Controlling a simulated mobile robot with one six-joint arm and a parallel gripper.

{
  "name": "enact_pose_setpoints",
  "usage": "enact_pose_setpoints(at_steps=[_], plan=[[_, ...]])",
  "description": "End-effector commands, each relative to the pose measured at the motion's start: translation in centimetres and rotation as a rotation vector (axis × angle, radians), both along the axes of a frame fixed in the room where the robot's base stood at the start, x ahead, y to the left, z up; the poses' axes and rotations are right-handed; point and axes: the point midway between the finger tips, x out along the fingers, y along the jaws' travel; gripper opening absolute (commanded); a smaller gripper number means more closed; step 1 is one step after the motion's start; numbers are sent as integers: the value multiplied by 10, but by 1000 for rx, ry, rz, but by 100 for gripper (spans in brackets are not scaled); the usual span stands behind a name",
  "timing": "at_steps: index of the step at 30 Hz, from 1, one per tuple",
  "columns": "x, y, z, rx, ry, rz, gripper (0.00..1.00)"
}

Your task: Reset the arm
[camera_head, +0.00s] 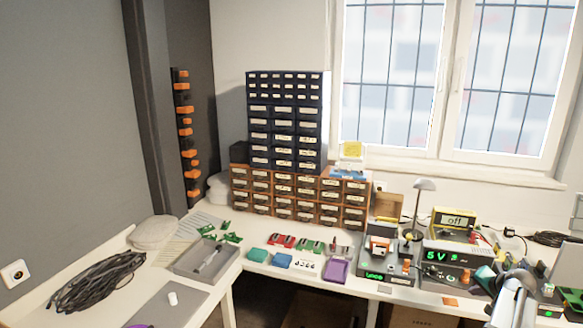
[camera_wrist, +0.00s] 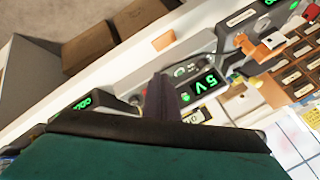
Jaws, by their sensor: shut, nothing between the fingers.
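My gripper (camera_wrist: 163,98) shows in the wrist view as dark narrow fingers, closed together with nothing between them. They stick out past a dark rim and a teal surface that fills the bottom of that view. The fingers point toward the bench equipment and cover part of it. In the head view my grey arm (camera_head: 513,300) is at the lower right, over the right end of the worktop. I cannot make out the fingertips in that view.
A power supply reading 5V (camera_head: 443,260) stands beside my arm and also shows in the wrist view (camera_wrist: 205,85). A yellow meter (camera_head: 455,222), a lamp (camera_head: 424,186) and a soldering station (camera_head: 380,245) stand nearby. Drawer cabinets (camera_head: 285,125) stand at the back.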

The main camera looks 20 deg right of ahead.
Motion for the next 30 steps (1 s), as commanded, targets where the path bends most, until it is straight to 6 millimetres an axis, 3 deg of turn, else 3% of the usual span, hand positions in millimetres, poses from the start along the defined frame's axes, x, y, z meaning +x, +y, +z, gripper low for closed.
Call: enact_pose_setpoints(at_steps=[7, 11, 21, 30], plan=[[25, 47, -39, 38, 55, 75, 0], [42, 87, -70, 67, 102, 136, 0], [70, 227, -166, 148, 273, 348, 0], [60, 349, -239, 200, 441, 540, 0]])
